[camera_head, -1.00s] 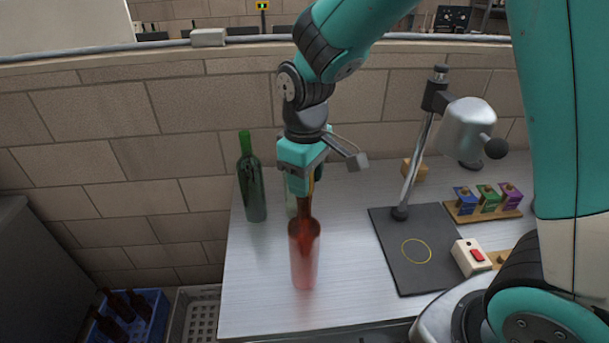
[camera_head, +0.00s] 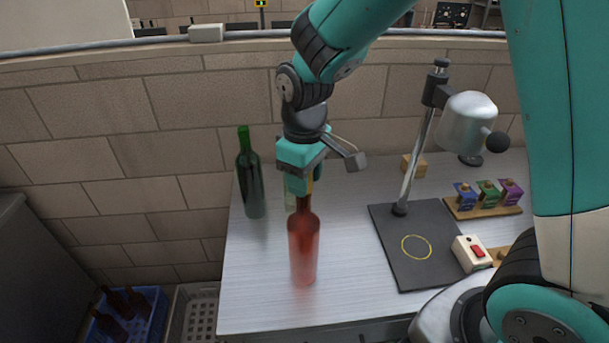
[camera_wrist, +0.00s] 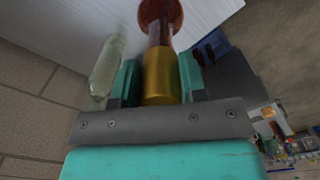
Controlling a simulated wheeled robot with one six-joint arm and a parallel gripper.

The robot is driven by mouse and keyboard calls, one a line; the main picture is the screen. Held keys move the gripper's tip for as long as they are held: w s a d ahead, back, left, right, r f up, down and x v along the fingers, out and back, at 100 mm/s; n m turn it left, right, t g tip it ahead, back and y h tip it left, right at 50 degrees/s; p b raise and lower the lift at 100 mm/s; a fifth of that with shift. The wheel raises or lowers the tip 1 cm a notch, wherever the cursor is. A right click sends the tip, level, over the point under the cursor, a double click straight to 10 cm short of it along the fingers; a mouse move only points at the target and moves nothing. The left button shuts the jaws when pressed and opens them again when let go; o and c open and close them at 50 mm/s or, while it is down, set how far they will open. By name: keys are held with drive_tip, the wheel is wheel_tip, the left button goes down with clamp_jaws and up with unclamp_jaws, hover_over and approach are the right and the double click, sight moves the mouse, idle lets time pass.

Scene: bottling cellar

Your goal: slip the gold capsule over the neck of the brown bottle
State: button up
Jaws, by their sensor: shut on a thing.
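The brown bottle (camera_head: 303,248) stands upright near the table's front left; it looks reddish and glossy. My gripper (camera_head: 298,188) is directly above it, pointing down. The gold capsule (camera_wrist: 161,76) sits between the two fingers of my gripper (camera_wrist: 158,82) in the wrist view, and the gripper is shut on it. The bottle's neck (camera_wrist: 157,36) lines up with the capsule and meets its open end. How far the neck reaches inside the capsule is hidden. In the head view the fingers cover most of the capsule.
A green bottle (camera_head: 250,180) stands to the left. A clear bottle (camera_wrist: 106,68) stands close behind my gripper. A blue crate (camera_head: 150,325) is lower left.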

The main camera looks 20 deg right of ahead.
drive_tip(key=shift+f, duration=0.15)
drive_tip(key=shift+f+b, duration=0.35)
drive_tip(key=shift+f, duration=0.1)
drive_tip(key=shift+f, duration=0.2)
idle(0.4)
drive_tip(key=shift+f+b, duration=0.4)
drive_tip(key=shift+f, duration=0.15)
drive_tip(key=shift+f+b, duration=0.35)
drive_tip(key=shift+f, duration=0.1)
drive_tip(key=o, duration=0.7)
